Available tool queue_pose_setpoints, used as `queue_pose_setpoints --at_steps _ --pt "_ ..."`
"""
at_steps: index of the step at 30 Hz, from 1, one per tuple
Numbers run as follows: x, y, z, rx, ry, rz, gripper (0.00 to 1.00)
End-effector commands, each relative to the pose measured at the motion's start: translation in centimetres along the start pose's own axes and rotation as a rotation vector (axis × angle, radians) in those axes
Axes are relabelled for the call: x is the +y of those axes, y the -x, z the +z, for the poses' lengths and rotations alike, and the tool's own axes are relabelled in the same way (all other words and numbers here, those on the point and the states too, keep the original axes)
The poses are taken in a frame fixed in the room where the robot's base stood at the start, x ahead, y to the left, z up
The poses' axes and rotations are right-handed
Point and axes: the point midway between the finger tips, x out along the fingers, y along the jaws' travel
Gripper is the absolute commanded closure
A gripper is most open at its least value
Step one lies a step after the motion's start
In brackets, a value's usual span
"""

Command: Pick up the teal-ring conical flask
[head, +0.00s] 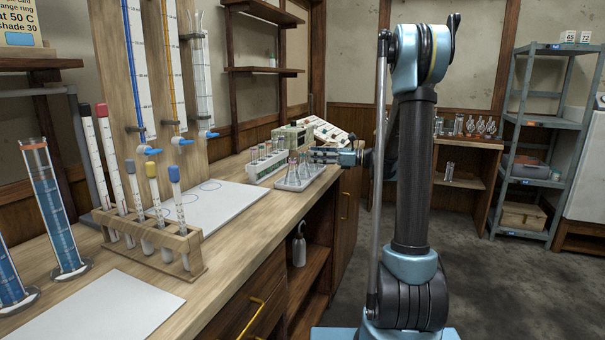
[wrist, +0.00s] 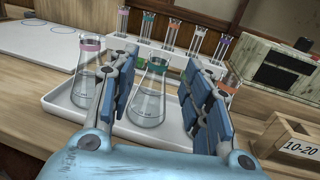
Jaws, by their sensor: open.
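A clear conical flask with a green-teal ring (wrist: 150,98) stands upright on a white tray (wrist: 62,117) in the wrist view. My gripper (wrist: 158,68) is open, with one finger on each side of this flask in the picture. I cannot tell whether either finger touches it. A pink-ring conical flask (wrist: 87,92) stands on the tray left of the left finger. Another vessel with an orange ring (wrist: 231,80) is partly hidden behind the right finger. In the head view my gripper (head: 318,155) is at the tray (head: 318,178), where the small flasks (head: 293,172) show no clear ring colours.
A white rack of ringed tubes (wrist: 172,30) stands behind the tray. A box labelled 10-20 (wrist: 295,143) is at right, near a beige device (wrist: 275,70). A wooden test-tube rack (head: 150,240) and blue-filled cylinder (head: 55,210) stand nearer on the bench.

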Motion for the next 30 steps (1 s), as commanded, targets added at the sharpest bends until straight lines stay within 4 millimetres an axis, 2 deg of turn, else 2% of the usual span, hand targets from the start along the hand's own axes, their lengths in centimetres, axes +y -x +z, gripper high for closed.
queue_pose_setpoints --at_steps 8,18,25,26,30 --pt "0.1 -1.4 0.2 0.0 0.0 0.001 0.55" --pt "0.1 -5.3 0.6 0.0 0.0 0.001 0.55" --pt "0.1 -5.5 0.6 0.0 0.0 0.0 0.55" --pt "0.1 -5.5 0.6 0.0 0.0 0.0 0.6" --pt "0.1 -5.5 0.6 0.0 0.0 0.0 0.92"
